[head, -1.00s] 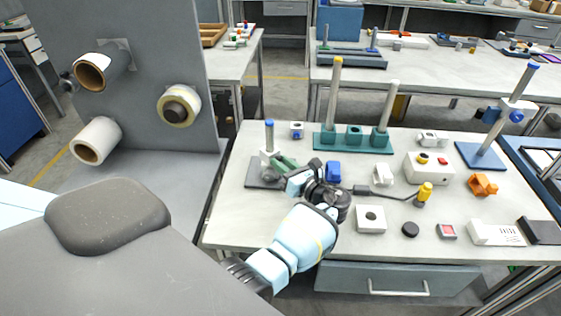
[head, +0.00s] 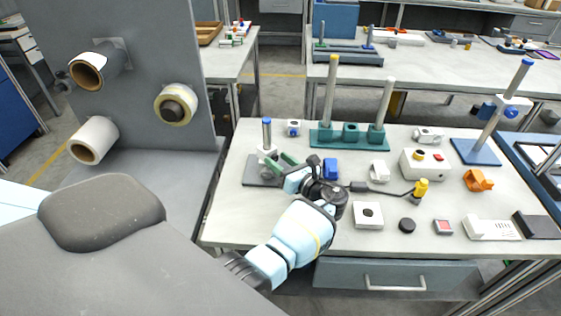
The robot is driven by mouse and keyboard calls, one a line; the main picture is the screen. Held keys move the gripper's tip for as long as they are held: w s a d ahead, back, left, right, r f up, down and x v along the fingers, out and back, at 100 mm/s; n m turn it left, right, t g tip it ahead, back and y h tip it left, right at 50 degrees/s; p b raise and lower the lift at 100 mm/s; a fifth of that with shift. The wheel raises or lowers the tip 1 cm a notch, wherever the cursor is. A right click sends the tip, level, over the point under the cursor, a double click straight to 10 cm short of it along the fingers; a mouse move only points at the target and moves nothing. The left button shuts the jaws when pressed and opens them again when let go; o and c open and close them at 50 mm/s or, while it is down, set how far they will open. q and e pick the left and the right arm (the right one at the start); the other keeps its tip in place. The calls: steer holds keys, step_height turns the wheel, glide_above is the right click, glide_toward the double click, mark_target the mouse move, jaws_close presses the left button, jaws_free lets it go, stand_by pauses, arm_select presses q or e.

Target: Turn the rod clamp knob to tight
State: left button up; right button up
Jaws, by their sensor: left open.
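A short rod stand with a dark grey base (head: 258,178) stands at the left of the near table. Its rod (head: 266,132) has a blue top, and a pale clamp (head: 265,152) sits low on it. My left gripper (head: 279,162) is open, with its green fingers close to this clamp on its right side. Any knob there is too small or hidden by the fingers; contact and knob position cannot be told. Another stand on a blue base (head: 476,152) at the right has a white clamp (head: 519,102) with a blue knob (head: 511,112). My right gripper is not in view.
Right of my gripper are a blue block (head: 330,168), a white part (head: 379,171) and a cable with a yellow plug (head: 421,188). A teal rack (head: 350,136) with upright rods stands behind. A grey panel with rolls (head: 176,104) rises at the left.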

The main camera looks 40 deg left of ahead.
arm_select(q)
steer(key=shift+b+v, duration=0.3)
steer(key=shift+v, duration=3.6)
steer(key=shift+s+a+r, duration=0.1)
steer(key=shift+a, duration=0.05)
